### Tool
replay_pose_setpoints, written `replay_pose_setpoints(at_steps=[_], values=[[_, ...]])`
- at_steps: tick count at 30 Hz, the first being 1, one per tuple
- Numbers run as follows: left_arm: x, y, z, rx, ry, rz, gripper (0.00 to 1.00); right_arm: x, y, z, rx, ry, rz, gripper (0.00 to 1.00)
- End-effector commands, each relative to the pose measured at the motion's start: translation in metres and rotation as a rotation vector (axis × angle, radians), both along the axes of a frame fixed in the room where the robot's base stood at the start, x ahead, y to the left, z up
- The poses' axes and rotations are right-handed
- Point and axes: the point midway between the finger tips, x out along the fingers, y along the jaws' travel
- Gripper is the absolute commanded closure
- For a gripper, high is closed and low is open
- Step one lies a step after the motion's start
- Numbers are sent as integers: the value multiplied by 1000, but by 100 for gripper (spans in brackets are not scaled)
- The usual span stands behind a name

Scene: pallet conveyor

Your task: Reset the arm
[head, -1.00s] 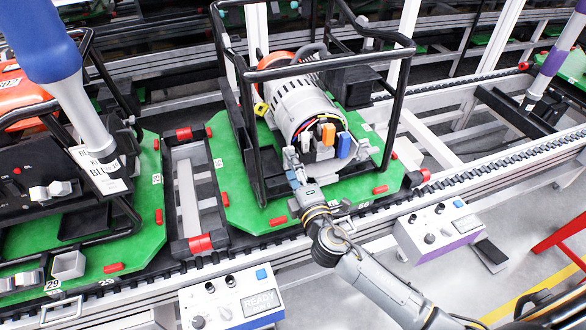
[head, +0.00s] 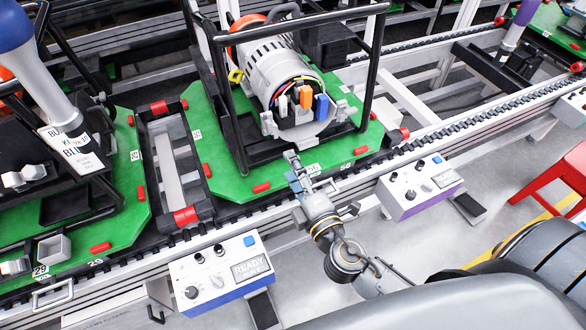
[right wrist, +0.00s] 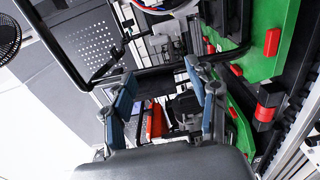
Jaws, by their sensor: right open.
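My right gripper (head: 292,168) is in front of the generator unit, over the near edge of the green pallet (head: 232,182). Its fingers are apart and empty; in the right wrist view the two blue-grey finger pads (right wrist: 165,105) stand well apart with nothing between them. The generator (head: 275,75), a silver ribbed cylinder with orange, white and blue connectors (head: 306,98), sits inside a black tube frame (head: 229,100) on the pallet. The gripper is apart from the connectors. My left gripper does not show.
A conveyor rail (head: 435,145) runs along the pallet's near side. Control boxes stand in front, one with a READY display (head: 251,269) and one further right (head: 420,187). A red stool (head: 562,190) stands at right. Another loaded pallet (head: 120,225) is at left.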

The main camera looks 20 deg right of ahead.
Motion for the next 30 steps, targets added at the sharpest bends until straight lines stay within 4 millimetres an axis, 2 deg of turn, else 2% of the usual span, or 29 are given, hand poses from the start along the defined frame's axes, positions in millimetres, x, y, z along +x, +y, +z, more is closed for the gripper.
replay_pose_setpoints(at_steps=[13,15,17,20,23,24,26,27,29,30], values=[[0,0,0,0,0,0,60,0,0,0,0,0,0,42],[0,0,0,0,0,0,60,1,-1,-5,4,10,-1,42],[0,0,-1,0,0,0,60,2,-2,-19,14,38,-5,42],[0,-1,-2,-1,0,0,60,4,-8,-63,54,131,-19,42],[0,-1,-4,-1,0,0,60,0,-18,-133,127,276,-50,42],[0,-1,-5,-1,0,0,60,-5,-22,-163,164,341,-68,42],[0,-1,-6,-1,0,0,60,-15,-30,-208,225,436,-102,42],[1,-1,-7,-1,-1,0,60,-24,-35,-237,266,498,-128,42],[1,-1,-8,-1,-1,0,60,-41,-41,-280,332,589,-170,42],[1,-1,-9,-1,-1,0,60,-54,-46,-307,376,648,-204,42]])
